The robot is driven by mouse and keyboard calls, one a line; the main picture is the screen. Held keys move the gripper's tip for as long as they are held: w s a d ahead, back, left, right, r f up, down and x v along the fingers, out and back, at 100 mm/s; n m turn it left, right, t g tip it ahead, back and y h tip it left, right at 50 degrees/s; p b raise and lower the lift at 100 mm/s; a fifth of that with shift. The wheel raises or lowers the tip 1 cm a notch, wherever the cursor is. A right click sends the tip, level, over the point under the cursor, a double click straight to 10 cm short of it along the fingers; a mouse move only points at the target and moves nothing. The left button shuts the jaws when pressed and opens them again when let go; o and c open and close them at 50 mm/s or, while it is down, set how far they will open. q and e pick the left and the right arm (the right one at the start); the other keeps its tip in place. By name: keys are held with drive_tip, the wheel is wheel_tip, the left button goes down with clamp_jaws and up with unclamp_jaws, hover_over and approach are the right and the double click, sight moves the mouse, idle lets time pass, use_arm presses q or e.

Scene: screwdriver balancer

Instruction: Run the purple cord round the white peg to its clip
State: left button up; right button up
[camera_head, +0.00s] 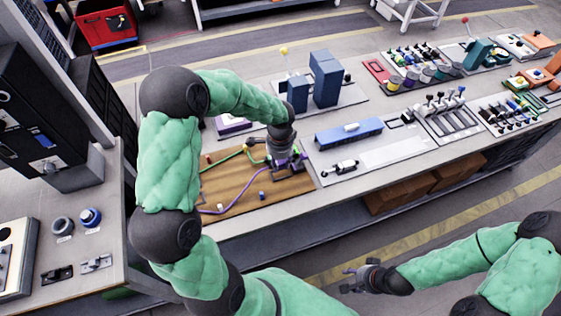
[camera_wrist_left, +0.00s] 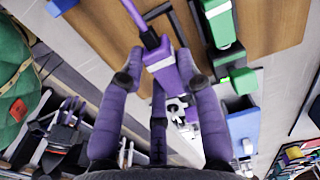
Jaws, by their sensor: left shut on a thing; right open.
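The purple cord (camera_head: 240,197) runs across the brown board from its left edge, bends close by the small white peg (camera_head: 220,207), and rises right to my left gripper (camera_head: 286,168). In the left wrist view, my left gripper (camera_wrist_left: 160,68) is shut on the purple cord's block-shaped end (camera_wrist_left: 166,72), with the cord (camera_wrist_left: 133,14) leading away at the top. The cord's clip is not clearly identifiable; the gripper hides part of the board's right side. My right gripper (camera_head: 360,276) is open and empty, over the floor, away from the bench.
A green cord (camera_head: 228,157) lies on the board (camera_head: 240,180), its green end block (camera_wrist_left: 220,28) close beside my left gripper. A blue peg (camera_head: 262,195) stands below the purple cord. A blue bar (camera_head: 348,134) and blue blocks (camera_head: 325,78) stand nearby on the bench.

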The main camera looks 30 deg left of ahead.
sight(280, 168)
use_arm(q)
drive_tip(key=shift+s+f, duration=0.1)
idle(0.6)
drive_tip(key=shift+f+b, duration=1.25)
drive_tip(key=shift+f, duration=0.5)
drive_tip(key=shift+f+b, duration=0.4)
drive_tip(key=shift+f, duration=0.25)
drive_tip(key=o, duration=1.2)
drive_tip(key=shift+c, duration=0.2)
drive_tip(key=shift+r, duration=0.1)
wheel_tip(280, 168, up, 12)
drive_tip(key=shift+f, duration=0.1)
